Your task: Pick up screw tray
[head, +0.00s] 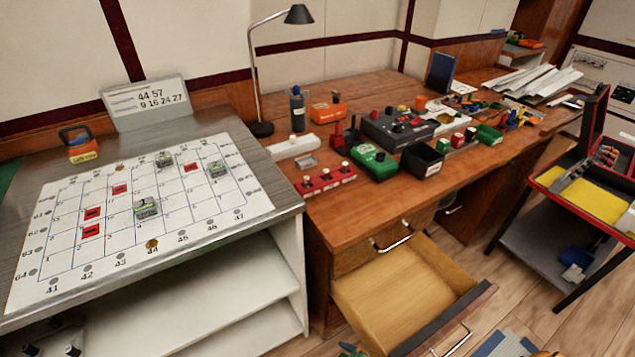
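No thing in the head view is clearly marked as the screw tray. A small grey flat piece (305,161) lies on the desk in front of a white power strip (291,146). I cannot tell whether either is the screw tray, and no screws can be made out. Neither of my grippers shows in this view.
The wooden desk (350,215) has an open, empty-looking drawer (395,292) jutting out. A red strip with white knobs (326,181) lies near its front edge. A gridded board (190,220) with breakers is at left, a lamp (298,15) behind, a red-edged cart (540,187) at right.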

